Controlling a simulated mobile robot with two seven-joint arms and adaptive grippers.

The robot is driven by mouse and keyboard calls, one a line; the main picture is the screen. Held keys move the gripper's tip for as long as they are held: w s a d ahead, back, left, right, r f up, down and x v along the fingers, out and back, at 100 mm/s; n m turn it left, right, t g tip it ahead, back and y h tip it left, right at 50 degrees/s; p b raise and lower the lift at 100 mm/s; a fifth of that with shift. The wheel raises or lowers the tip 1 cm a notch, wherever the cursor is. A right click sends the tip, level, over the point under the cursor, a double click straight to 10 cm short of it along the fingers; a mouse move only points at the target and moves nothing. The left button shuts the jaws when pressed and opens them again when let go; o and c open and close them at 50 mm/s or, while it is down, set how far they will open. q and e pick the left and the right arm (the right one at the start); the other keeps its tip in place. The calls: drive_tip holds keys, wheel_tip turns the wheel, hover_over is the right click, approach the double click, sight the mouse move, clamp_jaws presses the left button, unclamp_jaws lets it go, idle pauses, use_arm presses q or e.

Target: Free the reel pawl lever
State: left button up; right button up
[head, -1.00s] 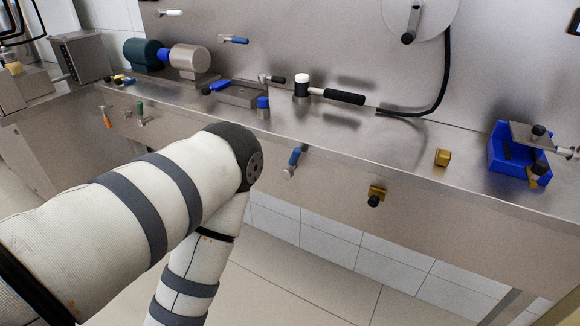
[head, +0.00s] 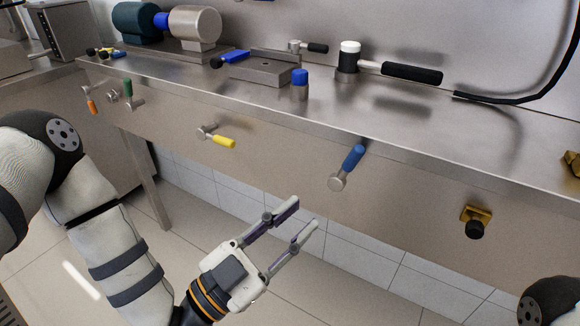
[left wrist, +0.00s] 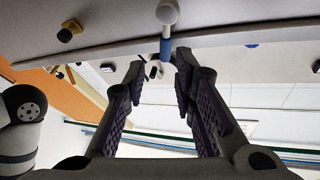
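I cannot tell for sure which lever is the reel pawl lever; none carries a readable label. A blue-handled lever (head: 347,167) with a round metal hub sits on the bench's front panel, its handle tilted up and right. A yellow-handled lever (head: 216,136) sits left of it, handle pointing right and slightly down. My left gripper (head: 305,214) is open and empty, below and left of the blue lever, in front of the panel. In the left wrist view, the open fingers (left wrist: 158,78) point toward a blue-handled lever (left wrist: 166,42), apart from it. My right gripper is out of view.
A brass fixture with a black knob (head: 475,222) sticks out right of the blue lever. Green (head: 128,88) and orange (head: 91,105) levers are at the panel's left. The bench top edge overhangs the panel. The floor area below is open.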

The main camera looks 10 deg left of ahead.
sight(350, 161)
use_arm(q)
drive_tip(key=x, duration=0.4)
drive_tip(key=r+x, duration=0.1)
drive_tip(key=x, duration=0.3)
drive_tip(key=r+x, duration=0.1)
drive_tip(key=x, duration=0.3)
drive_tip(key=shift+a+r+p, duration=0.15)
drive_tip(key=shift+p, duration=0.2)
drive_tip(key=shift+s, duration=0.1)
clamp_jaws()
